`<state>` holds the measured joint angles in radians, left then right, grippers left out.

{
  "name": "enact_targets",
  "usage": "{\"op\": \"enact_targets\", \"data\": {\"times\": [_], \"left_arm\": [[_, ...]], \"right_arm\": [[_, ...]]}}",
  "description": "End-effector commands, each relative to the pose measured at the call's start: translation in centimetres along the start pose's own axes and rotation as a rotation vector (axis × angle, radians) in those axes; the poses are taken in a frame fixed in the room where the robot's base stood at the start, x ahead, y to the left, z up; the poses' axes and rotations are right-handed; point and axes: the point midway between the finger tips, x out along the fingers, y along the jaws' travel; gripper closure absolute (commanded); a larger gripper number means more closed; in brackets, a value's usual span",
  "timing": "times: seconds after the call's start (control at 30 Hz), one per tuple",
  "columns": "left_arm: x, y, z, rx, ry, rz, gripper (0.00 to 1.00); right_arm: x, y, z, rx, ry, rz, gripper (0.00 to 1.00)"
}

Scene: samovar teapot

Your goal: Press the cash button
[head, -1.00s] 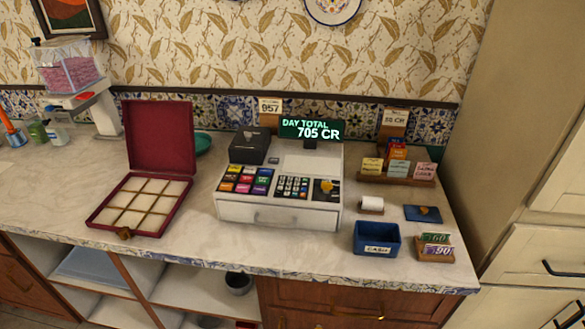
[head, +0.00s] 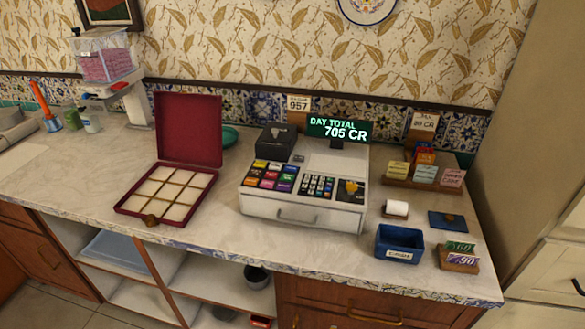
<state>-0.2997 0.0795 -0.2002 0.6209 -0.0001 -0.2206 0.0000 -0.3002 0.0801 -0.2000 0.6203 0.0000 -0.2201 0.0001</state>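A white cash register (head: 304,182) stands on the counter, its drawer front closed. Its keypad has a block of coloured keys (head: 273,175) on the left and dark number keys (head: 318,186) in the middle. A yellow piece (head: 351,187) sits on a dark patch at the right of the keypad. The key labels are too small to read, so I cannot tell which is the cash button. The green display (head: 340,129) reads "DAY TOTAL 705 CR". Neither of my grippers is in view.
An open red box (head: 166,196) with compartments stands left of the register. A blue bin (head: 399,243), a paper roll (head: 396,209), number tags (head: 459,256) and a card rack (head: 424,175) stand to the right. Bare counter (head: 100,187) lies at the left.

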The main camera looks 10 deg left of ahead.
Motion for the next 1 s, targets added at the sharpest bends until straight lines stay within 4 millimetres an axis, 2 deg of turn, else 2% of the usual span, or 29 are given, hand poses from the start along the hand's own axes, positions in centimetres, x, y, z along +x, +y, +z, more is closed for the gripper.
{"op": "enact_targets", "data": {"times": [0.3, 0.4, 0.43, 1.0], "left_arm": [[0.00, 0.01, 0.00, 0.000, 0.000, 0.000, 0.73], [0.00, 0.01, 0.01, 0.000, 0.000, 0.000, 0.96], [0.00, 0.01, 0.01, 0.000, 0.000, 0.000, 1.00], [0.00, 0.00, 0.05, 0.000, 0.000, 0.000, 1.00]], "right_arm": [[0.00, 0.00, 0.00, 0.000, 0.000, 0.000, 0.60], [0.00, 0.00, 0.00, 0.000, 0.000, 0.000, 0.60], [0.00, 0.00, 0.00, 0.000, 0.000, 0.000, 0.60], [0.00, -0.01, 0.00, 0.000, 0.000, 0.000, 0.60]]}}
